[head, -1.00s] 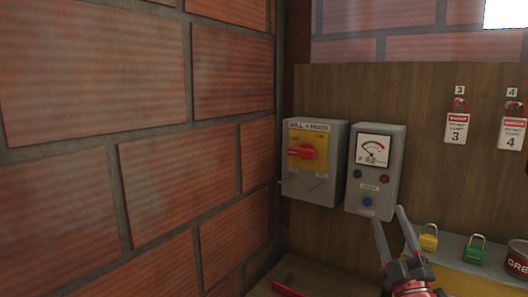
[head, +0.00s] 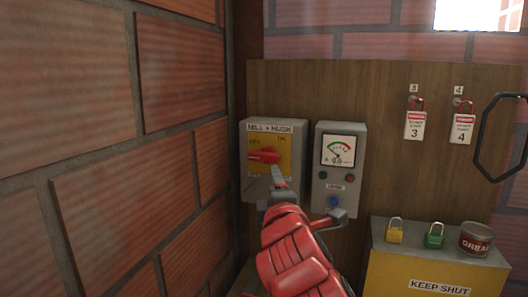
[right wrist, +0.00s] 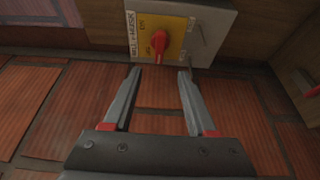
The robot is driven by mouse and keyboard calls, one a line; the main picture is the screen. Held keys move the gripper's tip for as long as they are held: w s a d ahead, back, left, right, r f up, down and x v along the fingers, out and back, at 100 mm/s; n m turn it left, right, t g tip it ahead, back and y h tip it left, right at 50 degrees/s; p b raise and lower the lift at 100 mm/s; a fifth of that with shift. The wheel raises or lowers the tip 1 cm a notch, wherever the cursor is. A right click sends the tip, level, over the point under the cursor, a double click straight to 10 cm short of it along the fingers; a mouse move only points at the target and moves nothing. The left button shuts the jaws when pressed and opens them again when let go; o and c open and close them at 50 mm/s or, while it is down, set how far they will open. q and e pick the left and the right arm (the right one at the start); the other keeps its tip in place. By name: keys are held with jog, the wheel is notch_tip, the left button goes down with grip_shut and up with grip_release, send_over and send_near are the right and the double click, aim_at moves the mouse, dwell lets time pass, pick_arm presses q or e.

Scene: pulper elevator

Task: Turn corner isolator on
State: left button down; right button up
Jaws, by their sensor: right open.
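The corner isolator (head: 294,137) is a grey box labelled "MILL + HUSK" with a yellow plate, mounted on the wooden board near the brick corner. Its red handle (head: 262,156) lies roughly horizontal in the head view, on the left of the plate. It also shows in the right wrist view, where the red handle (right wrist: 159,40) is beyond the fingertips. My right gripper (right wrist: 159,72) is open and empty, its two fingers spread either side of the handle's line but apart from it. In the head view it reaches up from below, near the box's lower right. My left gripper is out of view.
A grey meter box (head: 325,184) stands just right of the isolator. A brick wall (head: 90,160) closes off the left. Tags 3 (head: 414,125) and 4 (head: 462,129) hang at right. A yellow padlock (head: 394,235), green padlock (head: 434,240) and grease tin (head: 476,239) sit on a yellow box (head: 390,275).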

aim_at(267, 159)
jog(key=w+p, duration=0.3)
jog(key=w, duration=0.2)
jog(key=w+p, duration=0.3)
jog(key=w, duration=0.2)
jog(key=w+a+p, duration=0.1)
jog(key=w+p, duration=0.3)
jog(key=shift+w+a+r, duration=0.1)
jog(key=shift+w+r, duration=0.05)
jog(key=shift+w, duration=0.25)
jog(key=shift+w+a+f+p, duration=0.1)
jog(key=shift+w+f+p, duration=0.15)
jog(key=shift+w, duration=0.4)
grip_shut()
